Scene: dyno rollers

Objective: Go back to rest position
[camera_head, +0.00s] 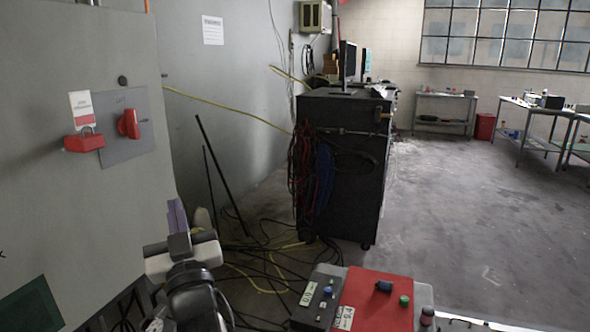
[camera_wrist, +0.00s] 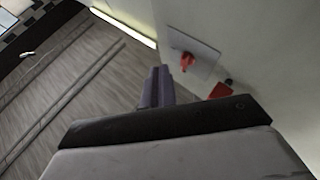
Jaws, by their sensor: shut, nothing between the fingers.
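My gripper (camera_head: 177,214) shows in the head view at the lower left, raised in front of the grey cabinet wall, with its fingers pointing up. In the wrist view my gripper (camera_wrist: 157,85) shows its two purple-grey fingers close together, with nothing between them. A red rotary switch (camera_head: 128,124) on a grey plate and a red padlock-like block (camera_head: 84,141) under a white and red tag are on the cabinet, above and left of my gripper. The switch (camera_wrist: 187,61) and the red block (camera_wrist: 221,89) also show in the wrist view, apart from the fingers.
A red and grey control box (camera_head: 372,298) with buttons stands at the lower right of my arm. A black cart (camera_head: 340,180) hung with cables stands behind. Loose cables (camera_head: 262,262) lie on the floor. Open floor (camera_head: 470,220) lies to the right.

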